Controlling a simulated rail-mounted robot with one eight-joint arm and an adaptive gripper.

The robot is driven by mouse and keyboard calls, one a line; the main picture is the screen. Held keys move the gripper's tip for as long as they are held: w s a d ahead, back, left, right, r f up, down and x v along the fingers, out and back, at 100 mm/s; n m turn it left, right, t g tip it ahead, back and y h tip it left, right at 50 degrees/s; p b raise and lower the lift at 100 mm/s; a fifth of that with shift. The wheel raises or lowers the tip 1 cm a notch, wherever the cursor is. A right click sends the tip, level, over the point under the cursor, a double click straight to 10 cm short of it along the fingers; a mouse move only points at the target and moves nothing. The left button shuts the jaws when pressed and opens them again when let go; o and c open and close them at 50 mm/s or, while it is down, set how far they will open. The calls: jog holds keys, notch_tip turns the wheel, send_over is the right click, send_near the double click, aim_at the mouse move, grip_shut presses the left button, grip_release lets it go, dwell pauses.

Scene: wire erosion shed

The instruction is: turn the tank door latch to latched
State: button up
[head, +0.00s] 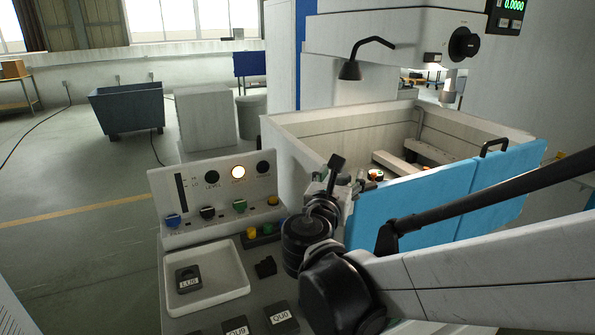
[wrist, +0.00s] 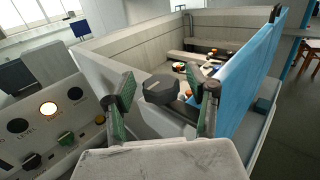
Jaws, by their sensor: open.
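The tank door latch is a dark round knob (wrist: 158,91) with a raised grip, at the near corner of the tank in the wrist view. Its exact setting is hard to read. The blue tank door (head: 425,206) stands upright along the tank's front; in the wrist view the door (wrist: 252,78) is right of the knob. My gripper (wrist: 164,98) is open, with one green-padded finger on each side of the knob. No clear contact shows. In the head view my gripper (head: 331,182) is at the tank corner and largely hides the latch.
The open tank (head: 325,124) holds rails and small parts. A lamp (head: 350,70) hangs above the tank.

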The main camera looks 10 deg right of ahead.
jog(key=c, duration=1.3)
jog(key=shift+o, duration=0.2)
jog(key=shift+s+d+n+t+y, duration=0.1)
jog(key=shift+n+t+y, duration=0.25)
jog(key=shift+y, duration=0.25)
jog(key=n+t+y, duration=0.1)
jog(key=n+y, duration=0.1)
jog(key=shift+d+y, duration=0.1)
jog(key=shift+y, duration=0.2)
jog(key=n+y, duration=0.2)
jog(key=y, duration=0.1)
jog(key=n+y, duration=0.2)
jog(key=y, duration=0.2)
jog(key=shift+n, duration=0.25)
jog(key=n+g+y, duration=0.1)
jog(key=n+y, duration=0.1)
jog(key=y, duration=0.1)
jog(key=n+y+b, duration=0.1)
jog(key=n+y, duration=0.1)
jog(key=y, duration=0.1)
jog(key=shift+g, duration=0.35)
jog(key=shift+n+g+y+b, duration=0.6)
jog(key=shift+n+g+y, duration=0.45)
jog(key=shift+y, duration=0.65)
jog(key=shift+n, duration=0.35)
